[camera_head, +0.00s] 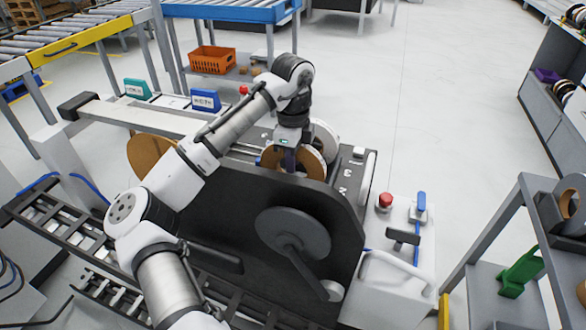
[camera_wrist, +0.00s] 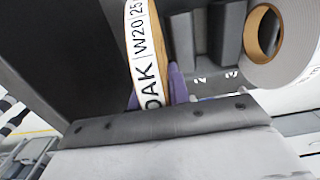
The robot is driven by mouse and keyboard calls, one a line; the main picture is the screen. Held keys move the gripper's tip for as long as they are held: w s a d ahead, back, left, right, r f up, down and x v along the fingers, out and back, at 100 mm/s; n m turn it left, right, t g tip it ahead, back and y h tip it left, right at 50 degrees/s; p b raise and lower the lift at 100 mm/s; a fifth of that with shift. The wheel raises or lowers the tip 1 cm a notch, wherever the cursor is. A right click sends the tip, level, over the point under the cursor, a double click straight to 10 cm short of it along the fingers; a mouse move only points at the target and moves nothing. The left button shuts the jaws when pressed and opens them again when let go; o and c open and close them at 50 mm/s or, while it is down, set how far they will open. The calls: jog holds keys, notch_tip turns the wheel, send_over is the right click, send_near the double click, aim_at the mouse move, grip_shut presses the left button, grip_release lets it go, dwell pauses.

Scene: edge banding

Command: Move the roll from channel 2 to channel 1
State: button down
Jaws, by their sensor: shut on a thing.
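My gripper (camera_head: 289,160), with purple fingers (camera_wrist: 176,84), is shut on a roll with a brown face and white rim (camera_head: 312,164), behind the black side panel of the machine. In the wrist view this roll (camera_wrist: 147,45) stands on edge, its white label reading "OAK", "W20" and "25". It is left of the mark 2 (camera_wrist: 201,80); a mark 3 (camera_wrist: 232,74) is farther right. Grey dividers (camera_wrist: 228,32) stand beside it. No mark 1 is readable, and the roll's lower edge is hidden, so I cannot tell whether it touches the channel floor.
A white roll with a cardboard core (camera_wrist: 263,32) stands to the right; it also shows in the head view (camera_head: 328,139). The black side panel (camera_head: 225,215) with its reel (camera_head: 292,235) is in front. A brown disc (camera_head: 147,153) is at left. A red button (camera_head: 385,200) is at right.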

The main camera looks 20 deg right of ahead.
jog(key=shift+f, duration=1.75)
jog(key=shift+f, duration=0.3)
jog(key=c, duration=1.3)
grip_release()
notch_tip(320, 180, up, 12)
jog(key=shift+f+b, duration=0.1)
jog(key=shift+b, duration=0.3)
jog(key=shift+r, duration=0.4)
jog(key=shift+d, duration=0.1)
